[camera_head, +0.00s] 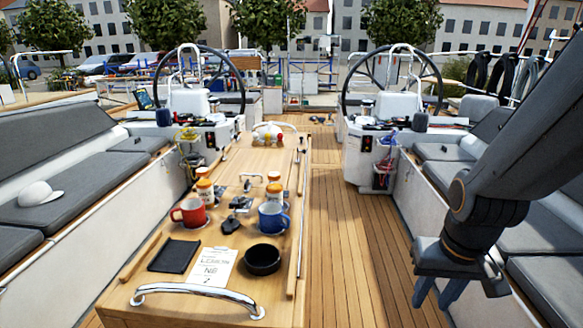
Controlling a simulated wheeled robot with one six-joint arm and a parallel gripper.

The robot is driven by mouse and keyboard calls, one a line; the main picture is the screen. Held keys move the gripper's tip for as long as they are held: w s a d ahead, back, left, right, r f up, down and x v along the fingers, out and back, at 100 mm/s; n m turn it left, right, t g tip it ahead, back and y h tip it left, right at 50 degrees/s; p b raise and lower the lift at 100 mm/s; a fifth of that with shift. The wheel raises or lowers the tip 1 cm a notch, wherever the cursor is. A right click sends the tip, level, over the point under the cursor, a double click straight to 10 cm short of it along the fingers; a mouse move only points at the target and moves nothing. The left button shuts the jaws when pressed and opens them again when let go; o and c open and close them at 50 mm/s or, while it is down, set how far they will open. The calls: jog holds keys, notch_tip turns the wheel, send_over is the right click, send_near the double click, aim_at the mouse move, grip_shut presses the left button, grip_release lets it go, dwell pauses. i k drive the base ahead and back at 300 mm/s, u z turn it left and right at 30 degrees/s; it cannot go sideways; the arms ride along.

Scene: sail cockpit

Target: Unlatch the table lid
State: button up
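The wooden cockpit table (215,258) stands left of centre, running away from me. A small metal fitting (250,180) lies on its top; I cannot tell whether it is the lid's latch. A dark, jumbled metal piece (237,203) lies between the two mugs. The lid's seams are too fine to make out, and no latch is clearly readable. My gripper (437,293) hangs at the right, pointing down beside the table, well apart from it. Its two fingers are spread with nothing visible between them.
A chrome rail (198,290) crosses the near end. The plank floor (345,240) to the right is clear.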

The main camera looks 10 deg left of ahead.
aim_at(247, 185)
jog(key=z, duration=0.1)
jog(key=i, duration=3.2)
jog(key=u, duration=3.75)
